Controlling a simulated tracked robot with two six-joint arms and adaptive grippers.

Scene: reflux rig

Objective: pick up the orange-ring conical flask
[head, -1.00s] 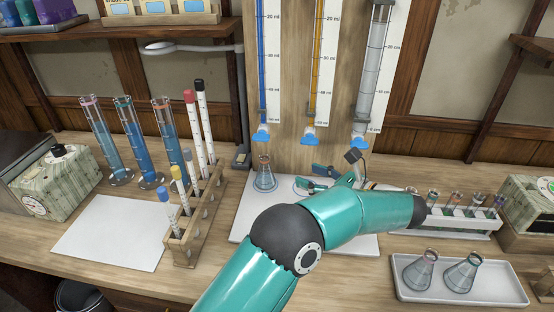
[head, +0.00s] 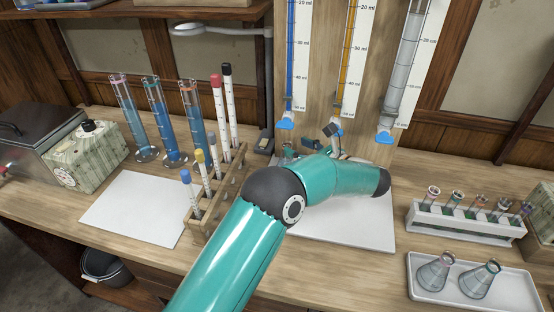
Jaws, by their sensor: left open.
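A conical flask stood under the blue burette (head: 290,60) in the earlier view, with a brownish-orange ring at its neck. Now only a sliver of glass shows there, at the fingers of my left gripper (head: 293,150), and the ring colour cannot be made out. The left gripper is open; its tips are beside that glass, and whether they touch it cannot be told. My teal arm hides much of the white board (head: 345,228) below. My right gripper is not in view.
A wooden rack (head: 224,195) of tall tubes stands left of my arm. Glass cylinders (head: 168,130) stand behind it. A tube rack (head: 466,222) and a tray (head: 505,300) with a pink-ringed flask (head: 434,273) and a teal-ringed flask (head: 478,281) are at right.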

